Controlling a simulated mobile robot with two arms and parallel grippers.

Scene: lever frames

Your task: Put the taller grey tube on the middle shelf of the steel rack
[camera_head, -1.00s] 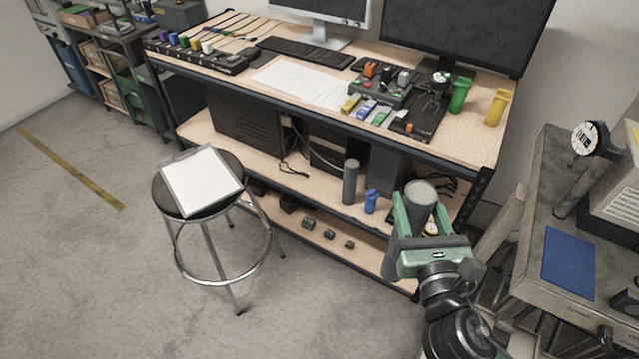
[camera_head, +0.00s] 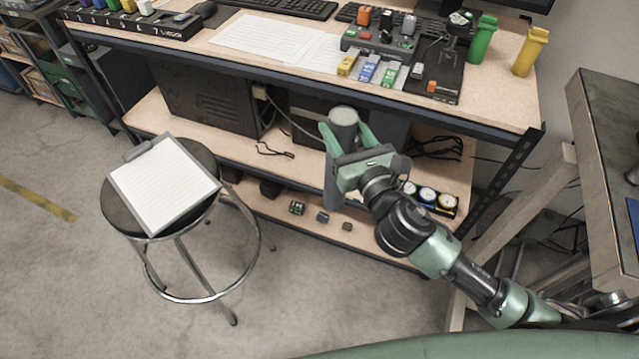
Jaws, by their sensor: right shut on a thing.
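My right gripper (camera_head: 345,138) is shut on a grey tube (camera_head: 343,118), held upright between its green fingers in front of the steel rack. The rack has dark steel uprights (camera_head: 512,172), wooden boards and a middle shelf (camera_head: 150,110) under its top. The tube's top is in view; my gripper hides its middle. A grey cylindrical part (camera_head: 332,185) shows below and left of the palm; I cannot tell whether it is the held tube or another one standing behind. Whether the tube touches the shelf is unclear. My left gripper is out of view.
A dark computer case (camera_head: 205,98) and loose black cables (camera_head: 440,148) lie on the middle shelf. Small parts (camera_head: 297,208) and round gauges (camera_head: 428,195) are lower down. A stool with a clipboard (camera_head: 165,185) stands at the left. A grey-topped table (camera_head: 600,130) is at the right.

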